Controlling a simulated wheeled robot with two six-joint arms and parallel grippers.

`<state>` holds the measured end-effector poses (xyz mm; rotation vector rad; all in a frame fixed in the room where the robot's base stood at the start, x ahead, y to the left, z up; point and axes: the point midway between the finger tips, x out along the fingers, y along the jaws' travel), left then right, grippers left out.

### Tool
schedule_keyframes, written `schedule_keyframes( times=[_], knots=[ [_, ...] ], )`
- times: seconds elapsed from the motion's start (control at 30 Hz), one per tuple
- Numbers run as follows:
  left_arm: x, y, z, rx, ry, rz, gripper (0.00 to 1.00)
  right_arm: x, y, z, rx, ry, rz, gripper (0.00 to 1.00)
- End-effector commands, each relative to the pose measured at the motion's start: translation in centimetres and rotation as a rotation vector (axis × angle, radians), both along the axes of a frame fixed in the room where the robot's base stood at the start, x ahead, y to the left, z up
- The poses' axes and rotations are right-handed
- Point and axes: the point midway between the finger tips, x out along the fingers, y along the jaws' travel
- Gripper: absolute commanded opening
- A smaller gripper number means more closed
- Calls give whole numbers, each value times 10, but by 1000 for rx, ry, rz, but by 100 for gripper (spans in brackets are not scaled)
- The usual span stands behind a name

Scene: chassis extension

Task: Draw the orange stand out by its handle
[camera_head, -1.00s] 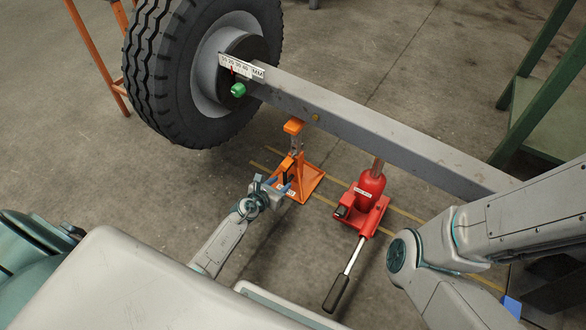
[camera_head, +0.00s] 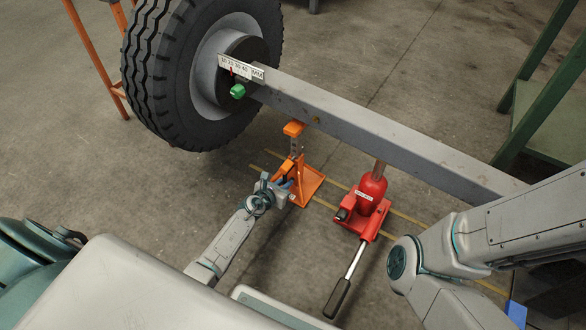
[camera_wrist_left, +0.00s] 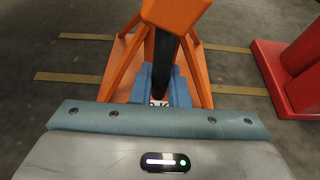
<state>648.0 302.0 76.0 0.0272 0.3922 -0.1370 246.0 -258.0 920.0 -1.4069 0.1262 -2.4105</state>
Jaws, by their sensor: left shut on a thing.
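The orange stand (camera_head: 310,185) is upright on the floor under the grey beam (camera_head: 380,136), with its orange saddle close below the beam. I cannot tell whether the saddle touches it. In the left wrist view the stand's orange legs (camera_wrist_left: 119,68) spread over its base, with a dark upright handle (camera_wrist_left: 166,58) between them. My left gripper (camera_head: 284,184) is at the near side of the stand; its blue fingers (camera_wrist_left: 165,88) are shut on the handle, whose lower part they partly hide.
A red bottle jack (camera_head: 368,196) with a long black-gripped lever (camera_head: 336,297) stands right of the stand, against the beam. The big tyre (camera_head: 160,80) is at the upper left. Yellow lines (camera_head: 400,217) mark the floor. A green frame (camera_head: 535,75) is at the right.

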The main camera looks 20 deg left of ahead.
Motion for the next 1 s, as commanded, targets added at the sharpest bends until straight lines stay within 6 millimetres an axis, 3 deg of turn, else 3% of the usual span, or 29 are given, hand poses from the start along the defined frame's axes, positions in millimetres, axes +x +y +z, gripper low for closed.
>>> schedule_keyframes(
  times=[0.43, 1.0],
  knots=[
    [-2, 0, 0, 0, 1, 0, 0, 0, 0, 0, 0, -1, 0, 36],
    [-31, 4, 0, 0, 1, 0, 0, 0, 0, 6, 0, 0, 0, 36]
  ],
)
